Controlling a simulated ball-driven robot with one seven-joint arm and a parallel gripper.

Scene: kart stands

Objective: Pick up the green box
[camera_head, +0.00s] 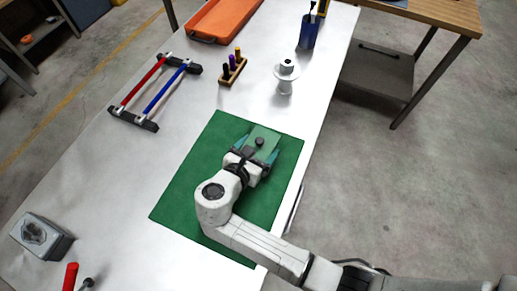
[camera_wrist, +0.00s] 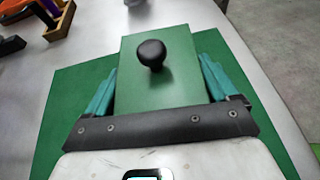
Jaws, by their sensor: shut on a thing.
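The green box (camera_head: 263,139) has a dark round knob on its top and is over the far part of a green mat (camera_head: 190,187). In the wrist view the green box (camera_wrist: 155,88) fills the middle, with the mat (camera_wrist: 70,100) around it. My gripper (camera_head: 256,154) is shut on the box, with one teal finger along each side. The gripper in the wrist view (camera_wrist: 157,90) shows both fingers against the box's sides. I cannot tell whether the box touches the mat. Its near end is hidden by my gripper's dark bar.
Beyond the mat stand a white spool-like thing (camera_head: 285,80), a wooden holder (camera_head: 233,70) and a blue cup (camera_head: 308,32). An orange tray (camera_head: 225,17) lies at the back. A rack with red and blue bars (camera_head: 152,92) is left. A grey metal box (camera_head: 40,238) sits front left.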

